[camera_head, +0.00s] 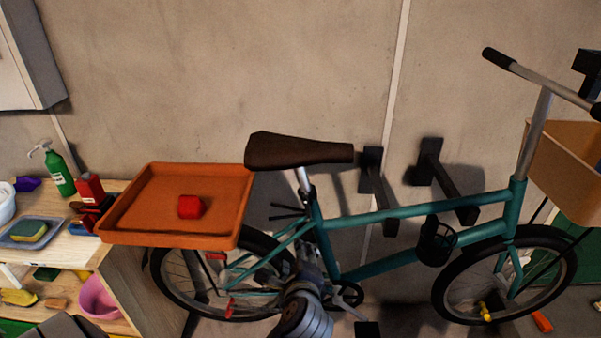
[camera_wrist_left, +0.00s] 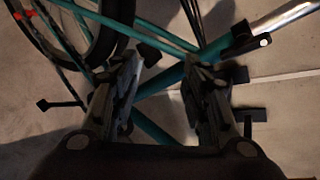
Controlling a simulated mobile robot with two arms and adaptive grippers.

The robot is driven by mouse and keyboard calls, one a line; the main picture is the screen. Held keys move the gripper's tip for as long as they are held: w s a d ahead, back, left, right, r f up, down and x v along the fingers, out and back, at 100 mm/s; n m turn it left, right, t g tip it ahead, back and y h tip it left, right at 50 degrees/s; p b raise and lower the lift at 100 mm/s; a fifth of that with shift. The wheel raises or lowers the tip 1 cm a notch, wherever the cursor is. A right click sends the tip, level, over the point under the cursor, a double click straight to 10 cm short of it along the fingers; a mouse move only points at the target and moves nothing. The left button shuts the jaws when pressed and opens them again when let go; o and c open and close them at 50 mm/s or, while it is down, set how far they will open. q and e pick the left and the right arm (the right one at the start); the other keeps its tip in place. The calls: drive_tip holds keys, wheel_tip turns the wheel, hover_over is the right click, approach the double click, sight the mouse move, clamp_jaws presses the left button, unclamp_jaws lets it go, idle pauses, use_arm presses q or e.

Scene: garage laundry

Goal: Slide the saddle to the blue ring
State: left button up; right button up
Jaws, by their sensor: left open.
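The dark brown saddle (camera_head: 300,151) sits on a silver seat post (camera_head: 303,180) above the teal bicycle frame (camera_head: 375,218). The post also shows at the upper right of the left wrist view (camera_wrist_left: 280,20), with a dark clamp at its base. I cannot make out a blue ring in either view. My left gripper (camera_head: 309,250) is below the saddle, by the frame's seat tube. In the left wrist view its two fingers (camera_wrist_left: 158,78) are apart, with teal tubes showing between and beyond them. I see nothing held. My right gripper is not in view.
An orange tray (camera_head: 150,232) with a red block (camera_head: 191,207) stands left of the saddle, over the rear wheel (camera_head: 170,285). Black wall brackets (camera_head: 430,165) are behind the frame. A cluttered wooden shelf (camera_head: 75,255) stands at left. The wall above the saddle is clear.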

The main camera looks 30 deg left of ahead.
sight(301, 175)
use_arm(q)
drive_tip(key=w+r+m+t+y, duration=0.2)
drive_tip(key=w+r+m, duration=0.15)
drive_tip(key=r, duration=0.35)
drive_tip(key=w+r+m+t+y, duration=0.1)
drive_tip(key=w+r+m+y, duration=0.1)
drive_tip(key=r+m, duration=0.35)
drive_tip(key=shift+n, duration=0.6)
drive_tip(key=x, duration=0.3)
drive_tip(key=r+p+x, duration=0.1)
drive_tip(key=x, duration=0.7)
drive_tip(key=shift+s+a+r+p, duration=0.1)
drive_tip(key=shift+a+r+p, duration=0.05)
drive_tip(key=shift+a+p, duration=0.15)
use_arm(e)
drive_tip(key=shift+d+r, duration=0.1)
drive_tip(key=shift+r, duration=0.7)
use_arm(q)
clamp_jaws()
